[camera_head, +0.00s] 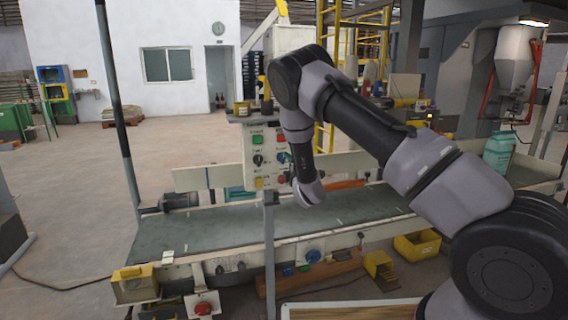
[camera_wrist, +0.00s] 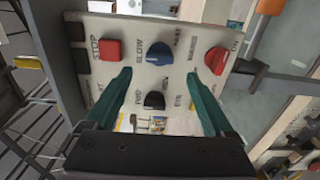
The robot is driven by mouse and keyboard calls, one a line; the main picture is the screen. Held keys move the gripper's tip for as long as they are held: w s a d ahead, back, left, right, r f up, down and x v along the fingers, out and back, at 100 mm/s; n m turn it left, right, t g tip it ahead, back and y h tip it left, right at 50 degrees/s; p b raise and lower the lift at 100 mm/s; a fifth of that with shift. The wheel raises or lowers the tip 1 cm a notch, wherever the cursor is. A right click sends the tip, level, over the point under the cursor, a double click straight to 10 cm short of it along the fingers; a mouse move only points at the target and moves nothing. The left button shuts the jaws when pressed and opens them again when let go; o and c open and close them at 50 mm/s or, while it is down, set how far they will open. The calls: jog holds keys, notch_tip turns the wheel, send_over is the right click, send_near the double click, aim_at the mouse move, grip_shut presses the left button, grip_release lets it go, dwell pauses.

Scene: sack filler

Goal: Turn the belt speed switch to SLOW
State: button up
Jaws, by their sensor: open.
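In the wrist view the panel (camera_wrist: 187,34) fills the upper middle, tilted. Its blue knob (camera_wrist: 159,54) lies between the labels SLOW on the left and FAST on the right; I cannot tell exactly which way it points. My gripper (camera_wrist: 160,76) is open and empty, its two teal fingers apart below the blue knob and over the panel's lower part. A black knob (camera_wrist: 154,100) marked FWD and REV sits between the fingers. In the head view my arm's wrist hides the fingers.
A red STOP button (camera_wrist: 110,50) is left of the blue knob, and another red button (camera_wrist: 216,60) is right of it, close to the right finger. The green belt (camera_head: 180,232) runs under my arm. A teal sack (camera_head: 498,150) stands at the right.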

jog(key=shift+v, duration=2.2)
jog(key=d+r+m+g+h, duration=0.2)
jog(key=d+r+m+h, duration=0.2)
jog(key=d+r+m, duration=0.85)
jog(key=s+d+r+m+g, duration=0.3)
jog(key=s+d+r+m, duration=0.2)
jog(key=s+r, duration=0.5)
jog(key=s+d+r+m+g, duration=0.1)
jog(key=s+r+m, duration=0.1)
jog(key=s, duration=0.8)
jog(key=s+d+r+m+g, duration=0.1)
jog(key=s+r+m+g, duration=0.1)
jog(key=s, duration=0.9)
jog(key=s+d+r+m+g+y, duration=0.1)
jog(key=s+r+m+g, duration=0.1)
jog(key=s, duration=0.8)
jog(key=shift+s+d+r+m, duration=0.35)
jog(key=shift+r+m, duration=0.3)
jog(key=shift+m, duration=0.4)
